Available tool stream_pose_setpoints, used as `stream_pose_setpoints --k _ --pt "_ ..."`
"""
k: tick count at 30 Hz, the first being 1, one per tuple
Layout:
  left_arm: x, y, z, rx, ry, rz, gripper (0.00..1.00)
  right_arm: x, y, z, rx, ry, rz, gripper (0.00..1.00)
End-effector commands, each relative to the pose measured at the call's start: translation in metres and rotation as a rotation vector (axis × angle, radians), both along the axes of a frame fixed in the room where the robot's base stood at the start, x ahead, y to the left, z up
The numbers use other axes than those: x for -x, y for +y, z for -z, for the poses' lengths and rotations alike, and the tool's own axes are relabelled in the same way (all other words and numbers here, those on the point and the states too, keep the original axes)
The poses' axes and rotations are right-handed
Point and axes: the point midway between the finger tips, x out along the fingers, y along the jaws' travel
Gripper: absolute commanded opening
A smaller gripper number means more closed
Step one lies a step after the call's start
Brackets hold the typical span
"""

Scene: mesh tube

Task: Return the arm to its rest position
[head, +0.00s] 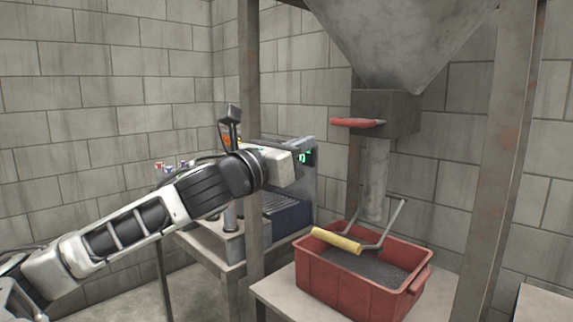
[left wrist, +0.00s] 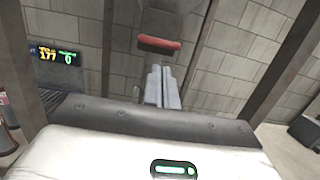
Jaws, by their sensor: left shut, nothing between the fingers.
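My left arm (head: 150,212) reaches in from the left in the head view. Its wrist is in front of the machine with a lit display, left of the hopper outlet. My left gripper (left wrist: 160,72) shows in the left wrist view, its grey fingers together and empty. In that view it points toward the red handle (left wrist: 158,43) under the hopper. The fingers are hard to make out in the head view. My right gripper is not in view.
A grey hopper (head: 400,35) with a red handle (head: 357,123) hangs above a red crate (head: 345,289) of dark grains. A metal post (head: 249,120) stands close to my wrist. The display (left wrist: 57,55) reads 177 and 0.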

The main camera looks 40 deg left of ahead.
Motion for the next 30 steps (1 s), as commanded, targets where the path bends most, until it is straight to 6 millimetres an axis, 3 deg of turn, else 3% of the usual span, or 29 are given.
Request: stream_pose_setpoints --k 3,10,20,23,26,29,30 --pt "0.009 -0.001 0.007 -0.004 0.005 0.002 0.0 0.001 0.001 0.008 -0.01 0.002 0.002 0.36" --pt "0.028 0.0 0.007 0.001 0.003 0.001 0.0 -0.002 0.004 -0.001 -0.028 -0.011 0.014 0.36" --pt "0.033 0.001 0.007 -0.002 0.002 0.001 0.0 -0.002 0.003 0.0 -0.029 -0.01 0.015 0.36" --pt "0.031 0.003 0.015 0.033 0.016 0.001 0.0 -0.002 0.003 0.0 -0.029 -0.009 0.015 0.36" --pt "0.026 0.011 0.047 0.181 0.071 0.006 0.0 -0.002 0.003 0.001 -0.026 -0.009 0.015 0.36" --pt "0.021 0.019 0.109 0.461 0.166 0.007 0.0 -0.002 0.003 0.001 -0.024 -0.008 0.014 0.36" --pt "0.021 0.02 0.139 0.598 0.21 0.004 0.0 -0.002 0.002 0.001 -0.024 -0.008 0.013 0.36"
